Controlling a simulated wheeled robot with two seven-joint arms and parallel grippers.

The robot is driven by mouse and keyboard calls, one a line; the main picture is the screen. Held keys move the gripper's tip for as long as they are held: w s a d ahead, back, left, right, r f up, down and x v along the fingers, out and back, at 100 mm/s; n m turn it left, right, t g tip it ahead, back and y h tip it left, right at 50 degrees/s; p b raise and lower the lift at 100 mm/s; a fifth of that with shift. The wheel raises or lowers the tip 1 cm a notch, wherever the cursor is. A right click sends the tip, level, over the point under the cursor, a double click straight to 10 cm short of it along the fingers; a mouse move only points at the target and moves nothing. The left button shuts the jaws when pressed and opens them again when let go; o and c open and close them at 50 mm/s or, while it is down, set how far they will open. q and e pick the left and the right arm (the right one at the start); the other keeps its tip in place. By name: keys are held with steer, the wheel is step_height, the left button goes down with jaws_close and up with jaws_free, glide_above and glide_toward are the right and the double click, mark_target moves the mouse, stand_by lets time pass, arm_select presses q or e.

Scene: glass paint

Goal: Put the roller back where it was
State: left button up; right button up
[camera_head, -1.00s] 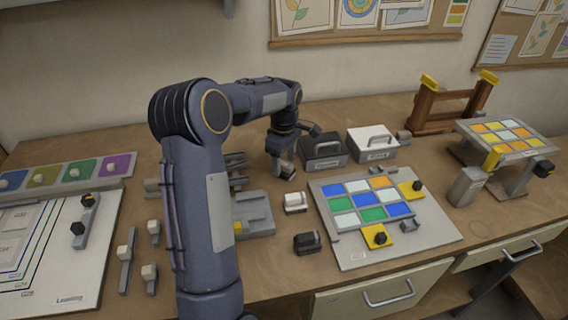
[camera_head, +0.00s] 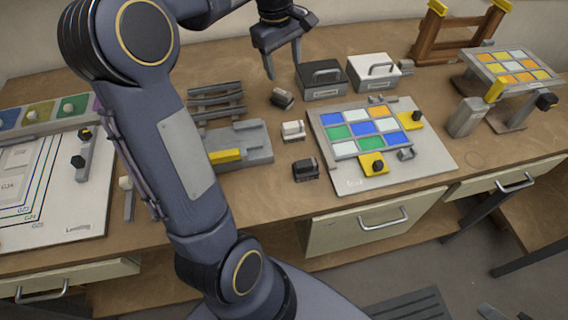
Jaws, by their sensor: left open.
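My left gripper (camera_head: 282,62) hangs at the top middle, with its fingers apart and pointing down. It looks empty. Below it, a small dark block with a pale part (camera_head: 282,98) lies on the table, apart from the fingers; it may be the roller, but it is too small to be sure. A small white block (camera_head: 293,130) and a black block (camera_head: 306,169) lie in a row nearer the front. My right gripper does not show.
A black box (camera_head: 322,92) and a white box (camera_head: 378,84) with handles stand right of the gripper. A colored tile board (camera_head: 434,171) lies in front of them. A grey rack (camera_head: 216,114) and a grey block fixture (camera_head: 250,144) stand left. A wooden frame (camera_head: 426,42) stands back right.

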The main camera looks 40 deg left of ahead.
arm_select(q)
steer(key=s+d+f+m+t+h, duration=0.1)
steer(key=s+d+f+m+t, duration=0.1)
steer(key=s+d+m, duration=0.5)
steer(key=s+d+f+m+t+h, duration=0.2)
steer(key=s+d+f+m, duration=0.2)
steer(key=s+d+m, duration=0.3)
steer(key=s+d, duration=0.3)
steer(key=s, duration=0.4)
steer(key=shift+s+f, duration=0.2)
steer(key=shift+s, duration=0.2)
steer(key=shift+d, duration=0.1)
